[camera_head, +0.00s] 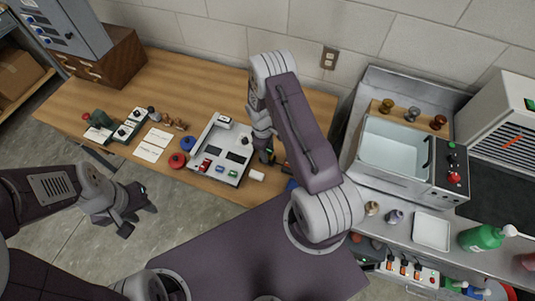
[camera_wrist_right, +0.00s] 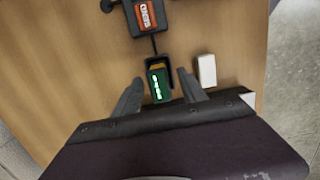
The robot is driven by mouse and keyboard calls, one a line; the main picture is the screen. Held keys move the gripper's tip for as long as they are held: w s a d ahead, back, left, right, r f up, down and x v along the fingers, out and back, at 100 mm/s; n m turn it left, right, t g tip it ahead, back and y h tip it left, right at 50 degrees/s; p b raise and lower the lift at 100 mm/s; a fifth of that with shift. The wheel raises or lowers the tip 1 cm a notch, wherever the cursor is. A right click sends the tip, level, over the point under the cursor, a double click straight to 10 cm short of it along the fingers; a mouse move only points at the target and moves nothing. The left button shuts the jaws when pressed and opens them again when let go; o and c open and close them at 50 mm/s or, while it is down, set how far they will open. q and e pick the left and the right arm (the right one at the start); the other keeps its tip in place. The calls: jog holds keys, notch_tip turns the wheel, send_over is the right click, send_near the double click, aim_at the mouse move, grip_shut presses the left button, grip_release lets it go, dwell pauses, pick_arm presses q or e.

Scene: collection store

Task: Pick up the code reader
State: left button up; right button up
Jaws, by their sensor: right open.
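A small dark device with a green lit display (camera_wrist_right: 160,86) and a yellow-orange end lies on the wooden table in the right wrist view. I take it to be the code reader. A thin dark cable seems to run from its far end to a black box with an orange label (camera_wrist_right: 147,14). My right gripper (camera_wrist_right: 160,92) is open, its fingers on either side of the device, with no contact visible. In the head view my right gripper (camera_head: 268,158) is low over the table and largely hides the device. My left gripper (camera_head: 138,218) is open and empty, off the table's front edge.
A white block (camera_wrist_right: 205,70) lies close beside the right finger. A metal basin (camera_head: 394,149) stands at the right.

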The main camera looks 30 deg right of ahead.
jog(key=shift+f, duration=0.35)
grip_shut()
jog(key=shift+r, duration=0.1)
